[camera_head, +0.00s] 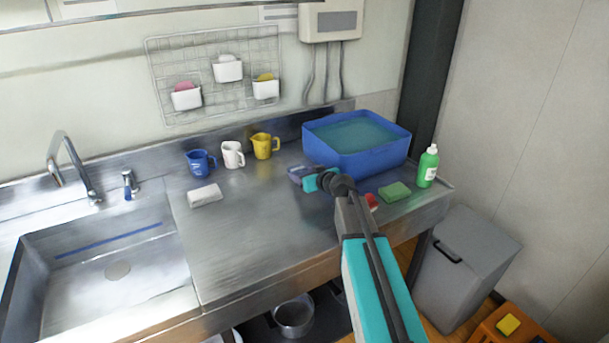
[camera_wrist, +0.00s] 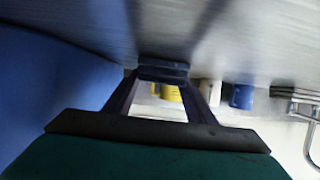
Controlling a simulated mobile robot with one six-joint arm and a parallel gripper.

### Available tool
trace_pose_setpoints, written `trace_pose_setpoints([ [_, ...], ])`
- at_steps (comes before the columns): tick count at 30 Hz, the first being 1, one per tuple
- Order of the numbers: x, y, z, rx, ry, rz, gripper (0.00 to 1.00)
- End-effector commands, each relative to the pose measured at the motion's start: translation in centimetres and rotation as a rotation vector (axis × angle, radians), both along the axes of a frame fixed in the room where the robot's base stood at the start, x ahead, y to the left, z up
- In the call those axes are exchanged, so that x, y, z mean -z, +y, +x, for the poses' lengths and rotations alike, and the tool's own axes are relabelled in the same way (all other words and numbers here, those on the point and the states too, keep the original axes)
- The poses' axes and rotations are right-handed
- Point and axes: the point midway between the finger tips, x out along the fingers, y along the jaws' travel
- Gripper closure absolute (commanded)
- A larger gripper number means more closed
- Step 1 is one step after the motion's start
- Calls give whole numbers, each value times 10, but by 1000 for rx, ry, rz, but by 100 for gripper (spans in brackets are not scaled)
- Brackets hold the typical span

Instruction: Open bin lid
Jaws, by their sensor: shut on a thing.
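A grey bin (camera_head: 440,290) stands on the floor to the right of the counter in the head view. Its grey lid (camera_head: 482,243) is down, with a dark handle (camera_head: 447,252) on its left side. My gripper (camera_head: 297,174) is over the steel counter, in front of the blue tub and well apart from the bin. In the wrist view my gripper (camera_wrist: 163,72) has its dark fingertips brought together. What is between them is too small or hidden to make out. The bin does not show in the wrist view.
A blue tub of water (camera_head: 360,160), a green bottle (camera_head: 428,166) and a green sponge (camera_head: 394,191) are on the counter's right part. Several cups stand along the back, including a yellow one (camera_head: 262,146). An orange crate (camera_head: 500,325) is beside the bin.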

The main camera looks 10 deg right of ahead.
Motion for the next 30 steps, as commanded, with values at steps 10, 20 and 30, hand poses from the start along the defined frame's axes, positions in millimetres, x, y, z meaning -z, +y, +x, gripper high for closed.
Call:
trace_pose_setpoints([
  [10, 1, 0, 0, 0, 0, 0, 31],
  [20, -2, 0, 0, 0, 0, 0, 31],
  [30, -10, -7, -23, 1, -1, 1, 31],
])
